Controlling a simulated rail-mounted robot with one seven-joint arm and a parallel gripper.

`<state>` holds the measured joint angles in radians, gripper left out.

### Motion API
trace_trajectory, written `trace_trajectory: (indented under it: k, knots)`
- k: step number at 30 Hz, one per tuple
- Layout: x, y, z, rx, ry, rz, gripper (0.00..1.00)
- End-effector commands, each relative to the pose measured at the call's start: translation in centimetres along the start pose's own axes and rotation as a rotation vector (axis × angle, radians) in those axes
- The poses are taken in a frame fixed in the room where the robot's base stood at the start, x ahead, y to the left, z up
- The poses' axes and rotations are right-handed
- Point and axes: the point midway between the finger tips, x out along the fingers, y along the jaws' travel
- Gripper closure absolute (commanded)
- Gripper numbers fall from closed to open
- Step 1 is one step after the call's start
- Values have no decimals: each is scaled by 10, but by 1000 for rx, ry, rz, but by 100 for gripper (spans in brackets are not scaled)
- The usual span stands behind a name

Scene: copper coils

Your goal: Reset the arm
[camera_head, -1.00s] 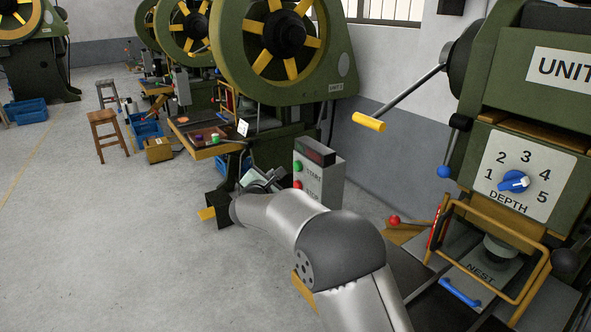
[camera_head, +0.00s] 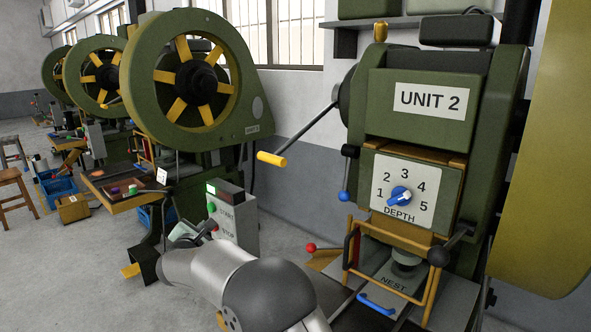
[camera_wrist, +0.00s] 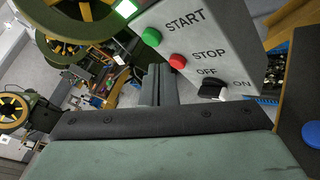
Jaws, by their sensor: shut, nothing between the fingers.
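My gripper (camera_head: 187,233) is at the end of my silver arm, beside the grey control box (camera_head: 240,225) in the head view. In the wrist view its fingers (camera_wrist: 158,85) are together with nothing between them, below and left of the box's buttons. The box carries a green START button (camera_wrist: 151,37), a red STOP button (camera_wrist: 177,61) and a black OFF/ON switch (camera_wrist: 214,88); I cannot tell its setting for sure. A green lamp (camera_head: 211,189) is lit on top of the box. The gripper appears apart from the buttons.
The UNIT 2 press (camera_head: 430,130) stands to the right, with a blue DEPTH knob (camera_head: 400,196), a yellow-handled lever (camera_head: 272,159) and a yellow guard frame (camera_head: 440,270). Floor at lower left is clear.

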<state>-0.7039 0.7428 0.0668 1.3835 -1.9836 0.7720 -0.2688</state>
Motion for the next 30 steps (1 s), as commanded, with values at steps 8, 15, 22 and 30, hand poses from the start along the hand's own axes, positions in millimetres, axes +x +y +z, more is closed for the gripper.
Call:
trace_trajectory:
  k: [8, 15, 22, 30]
  knots:
    - [-11, -60, 71, 185, -36, -198, 100]
    - [-56, -154, 152, 476, -106, -493, 100]
    - [-170, -272, 216, 925, -242, -897, 100]
    - [-347, -357, 212, 1555, -453, -1363, 100]
